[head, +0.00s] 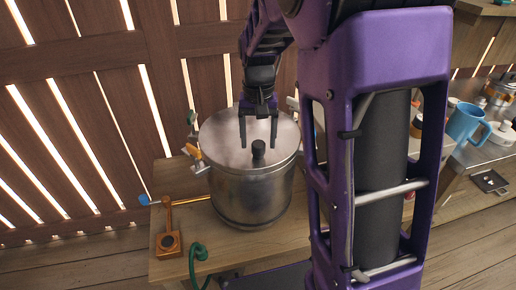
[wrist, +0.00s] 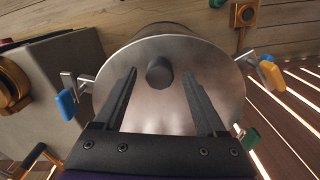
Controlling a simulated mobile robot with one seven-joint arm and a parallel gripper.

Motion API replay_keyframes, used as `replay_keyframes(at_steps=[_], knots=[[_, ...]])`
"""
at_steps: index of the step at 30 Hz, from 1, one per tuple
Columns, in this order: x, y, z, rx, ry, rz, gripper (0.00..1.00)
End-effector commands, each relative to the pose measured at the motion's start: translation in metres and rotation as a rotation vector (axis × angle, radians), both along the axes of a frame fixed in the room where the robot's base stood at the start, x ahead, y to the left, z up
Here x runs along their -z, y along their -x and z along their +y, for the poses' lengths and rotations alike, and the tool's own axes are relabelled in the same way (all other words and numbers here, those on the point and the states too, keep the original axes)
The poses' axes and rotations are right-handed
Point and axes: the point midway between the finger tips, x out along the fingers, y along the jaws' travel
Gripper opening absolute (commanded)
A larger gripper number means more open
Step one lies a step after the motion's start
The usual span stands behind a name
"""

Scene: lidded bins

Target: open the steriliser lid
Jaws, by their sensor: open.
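The steriliser (head: 250,190) is a round metal pot standing upright on a wooden bench. Its flat metal lid (head: 222,131) lies on top, closed, with a black knob (head: 258,150) in the middle. In the wrist view the lid (wrist: 200,60) fills the centre and the knob (wrist: 159,71) sits between and beyond my fingertips. My gripper (head: 258,146) is open and empty, fingers pointing down over the lid; it also shows in the wrist view (wrist: 160,75). I cannot tell the exact gap between fingertips and knob.
Coloured clamps sit round the rim, including an orange one (head: 193,151) and a blue one (wrist: 66,104). A blue mug (head: 465,123) stands on the right counter. A slatted wall is behind.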

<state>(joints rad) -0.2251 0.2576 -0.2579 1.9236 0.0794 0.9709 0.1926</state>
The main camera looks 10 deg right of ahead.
Motion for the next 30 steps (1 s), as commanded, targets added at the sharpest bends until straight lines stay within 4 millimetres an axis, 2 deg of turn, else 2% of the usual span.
replay_keyframes(at_steps=[1,6,17,27,29,30], knots=[[0.009,0.0,0.0,0.0,0.0,0.002,0.73],[0.024,0.0,0.0,-0.001,0.001,0.001,0.73],[0.027,0.0,0.0,-0.001,0.0,-0.001,0.72],[0.027,0.0,0.0,-0.001,0.0,-0.001,0.1],[0.027,0.0,0.0,-0.001,0.0,-0.001,0.0],[0.027,0.0,0.0,-0.001,0.0,-0.001,0.0]])
